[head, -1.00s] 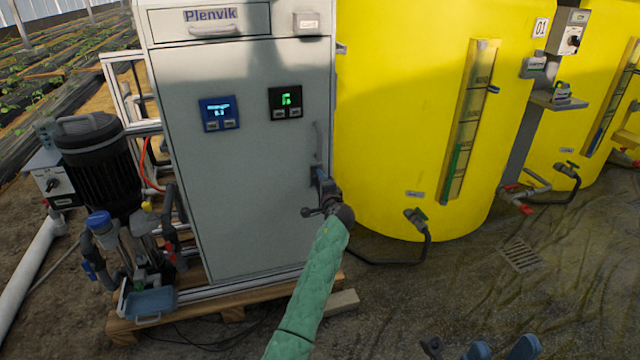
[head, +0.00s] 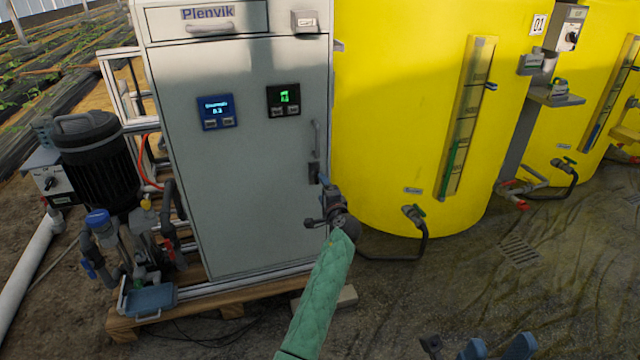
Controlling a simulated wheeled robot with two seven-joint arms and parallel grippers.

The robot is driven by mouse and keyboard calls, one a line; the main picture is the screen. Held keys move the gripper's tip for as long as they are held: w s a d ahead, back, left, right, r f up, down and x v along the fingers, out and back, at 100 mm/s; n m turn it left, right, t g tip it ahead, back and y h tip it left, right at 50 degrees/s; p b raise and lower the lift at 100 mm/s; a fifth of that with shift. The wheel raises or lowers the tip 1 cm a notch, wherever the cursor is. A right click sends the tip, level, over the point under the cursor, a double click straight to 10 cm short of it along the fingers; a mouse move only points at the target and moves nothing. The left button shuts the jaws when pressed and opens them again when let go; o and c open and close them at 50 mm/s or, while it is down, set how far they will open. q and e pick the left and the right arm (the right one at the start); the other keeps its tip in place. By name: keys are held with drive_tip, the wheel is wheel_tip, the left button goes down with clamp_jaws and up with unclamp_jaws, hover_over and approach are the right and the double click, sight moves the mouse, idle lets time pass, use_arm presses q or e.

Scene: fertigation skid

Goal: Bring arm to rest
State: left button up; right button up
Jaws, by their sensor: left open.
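My left arm in its green sleeve reaches up from the bottom middle of the head view. My left gripper (head: 326,205), dark grey, is open and empty in front of the lower right edge of the grey Plenvik cabinet (head: 240,190). It is just below the dark door latch (head: 314,173) and the vertical door handle (head: 316,138), and looks apart from them. The cabinet door looks shut. At the bottom edge, dark and blue parts (head: 480,350), likely of my right arm, are cut off by the frame; its jaws cannot be made out.
A yellow tank (head: 400,130) with a level gauge (head: 468,120) stands right of the cabinet, its outlet valve (head: 414,214) low in front. A black pump (head: 95,165) and a blue tray (head: 150,300) are at left by the wooden pallet (head: 230,302).

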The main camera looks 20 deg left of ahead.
use_arm(q)
drive_tip(key=shift+v, duration=0.8)
